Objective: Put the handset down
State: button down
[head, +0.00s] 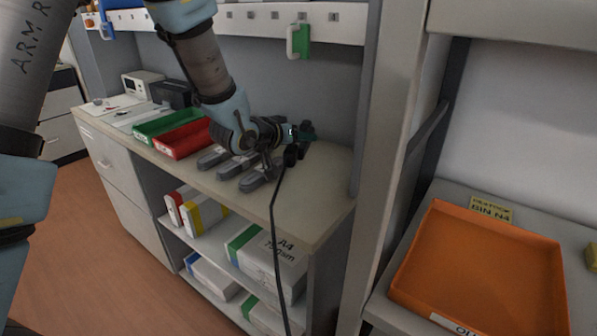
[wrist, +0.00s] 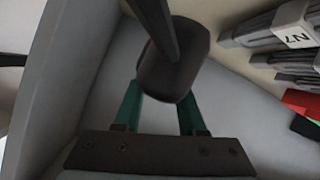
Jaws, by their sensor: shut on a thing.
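The handset (head: 291,157) is a dark piece with a black cord running down from it past the counter's front edge. My gripper (head: 305,133), with green fingers, is shut on it near the right end of the counter (head: 312,205). In the wrist view the handset (wrist: 172,72) shows as a dark rounded block between the fingertips (wrist: 160,100), with a black strip crossing in front of it. My wrist hides part of it in the head view. I cannot tell whether it touches the counter.
Several grey cartridges (head: 258,178) lie just left of the gripper, with red (head: 182,151) and green (head: 150,130) trays beyond. A rail with a white and green holder (head: 298,42) is above. An orange bin (head: 412,262) stands right, past an upright post (head: 377,150). The counter's front right is clear.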

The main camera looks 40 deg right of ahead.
notch_tip(320, 180, down, 9)
jog(key=shift+p, duration=1.2)
jog(key=shift+c, duration=2.3)
grip_release()
jog(key=shift+a, duration=0.15)
